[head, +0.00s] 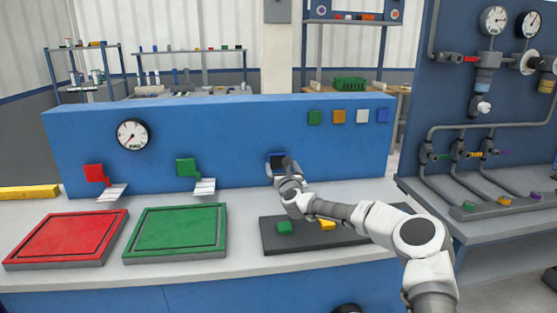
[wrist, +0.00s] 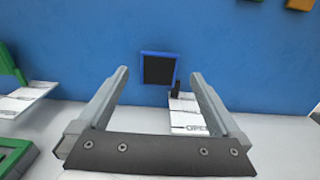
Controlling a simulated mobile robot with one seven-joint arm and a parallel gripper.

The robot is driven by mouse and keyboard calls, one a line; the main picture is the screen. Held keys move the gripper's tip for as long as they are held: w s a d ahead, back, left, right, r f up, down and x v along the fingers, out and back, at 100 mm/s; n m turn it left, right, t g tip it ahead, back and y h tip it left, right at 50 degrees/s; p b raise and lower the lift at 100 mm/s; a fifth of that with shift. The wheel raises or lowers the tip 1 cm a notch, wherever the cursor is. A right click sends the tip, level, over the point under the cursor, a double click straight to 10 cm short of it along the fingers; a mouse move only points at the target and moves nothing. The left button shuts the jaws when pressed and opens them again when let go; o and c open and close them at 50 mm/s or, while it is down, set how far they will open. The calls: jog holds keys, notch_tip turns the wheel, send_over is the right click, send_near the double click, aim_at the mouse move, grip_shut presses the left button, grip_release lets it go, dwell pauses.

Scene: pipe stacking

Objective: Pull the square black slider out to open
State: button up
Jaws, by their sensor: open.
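The square black slider (wrist: 158,69) sits in a blue frame on the blue wall panel, and it shows between my fingers in the wrist view. In the head view the slider (head: 276,161) is partly hidden by my arm. My gripper (wrist: 160,76) is open and empty, its two fingers pointing toward the panel on either side of the slider. I see no contact between the fingers and the slider. A small dark tab (wrist: 177,88) stands at the slider's lower right, above a white label with printed letters (wrist: 188,113).
The blue panel (head: 240,130) stands behind a light counter. A green handle (head: 187,167) and a red handle (head: 94,173) are on the panel to the left. Green and red trays (head: 180,207) (head: 60,215) lie in front. A dark tray (head: 268,240) holds coloured blocks under my arm.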

aim_at(278, 156)
jog(key=shift+w+a, duration=0.25)
jog(key=shift+w, duration=0.95)
jog(key=shift+w+a, duration=0.25)
jog(key=shift+w, duration=0.95)
jog(key=shift+w+a, duration=0.25)
jog(key=shift+w, duration=0.95)
grip_shut()
